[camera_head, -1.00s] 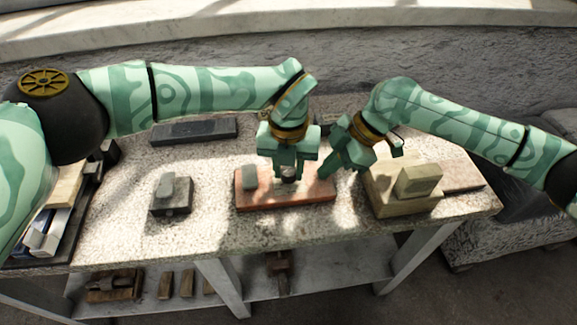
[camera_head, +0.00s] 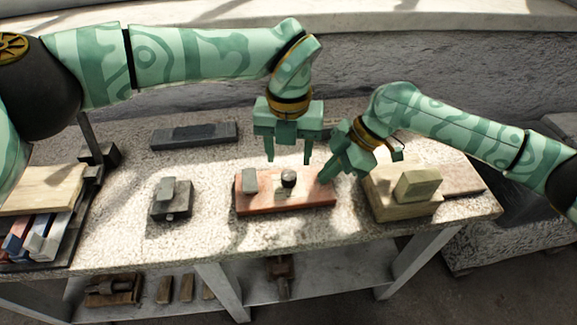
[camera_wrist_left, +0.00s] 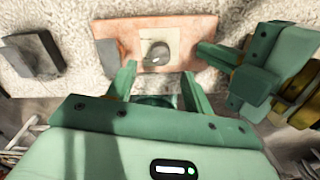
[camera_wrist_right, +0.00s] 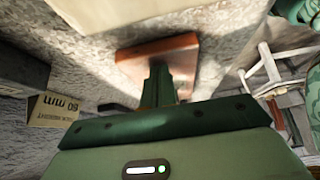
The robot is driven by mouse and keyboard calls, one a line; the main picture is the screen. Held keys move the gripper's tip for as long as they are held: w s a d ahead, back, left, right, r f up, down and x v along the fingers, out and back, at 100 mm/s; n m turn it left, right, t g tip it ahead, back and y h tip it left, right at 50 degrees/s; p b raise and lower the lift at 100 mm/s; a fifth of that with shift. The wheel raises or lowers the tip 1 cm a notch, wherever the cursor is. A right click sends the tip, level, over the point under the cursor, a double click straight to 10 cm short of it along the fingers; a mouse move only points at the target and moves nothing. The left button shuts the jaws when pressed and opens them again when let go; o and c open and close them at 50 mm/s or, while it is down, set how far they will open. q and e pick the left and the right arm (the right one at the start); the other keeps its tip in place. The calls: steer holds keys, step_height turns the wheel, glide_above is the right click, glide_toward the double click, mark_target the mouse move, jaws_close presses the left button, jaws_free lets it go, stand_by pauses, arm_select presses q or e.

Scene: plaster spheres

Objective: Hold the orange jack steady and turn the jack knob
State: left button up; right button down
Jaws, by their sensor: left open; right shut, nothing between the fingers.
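The orange jack (camera_head: 268,207) is a flat reddish slab on the speckled table, with a grey block (camera_head: 249,181) on its left end. The dark round jack knob (camera_head: 288,178) stands on its top near the middle. My left gripper (camera_head: 289,160) is open and empty above the knob, clear of it; in the left wrist view the knob (camera_wrist_left: 158,54) shows just beyond its fingertips. My right gripper (camera_head: 326,178) is shut and empty, its fingertips at the jack's right end. I cannot tell whether they touch it. The right wrist view shows the jack (camera_wrist_right: 185,60) behind those shut fingers.
Stacked pale blocks (camera_head: 385,200) stand right of the jack, close to my right gripper. A small dark block (camera_head: 170,204) sits to the left, and a long dark slab (camera_head: 193,134) lies behind. A box marked "60 mm" (camera_wrist_right: 52,110) shows in the right wrist view.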

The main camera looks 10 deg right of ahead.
mark_target(289, 173)
arm_select(q)
step_height(289, 173, up, 6)
steer(key=shift+f, duration=0.2)
arm_select(e)
steer(key=shift+s+d+f, duration=0.1)
steer(key=shift+d+f, duration=0.05)
steer(key=shift+f, duration=0.25)
steer(key=shift+v, duration=2.65)
steer(key=shift+a+v, duration=0.2)
steer(key=shift+v, duration=0.85)
steer(key=shift+r, duration=0.15)
steer(key=v, duration=1.2)
steer(key=shift+w, duration=0.2)
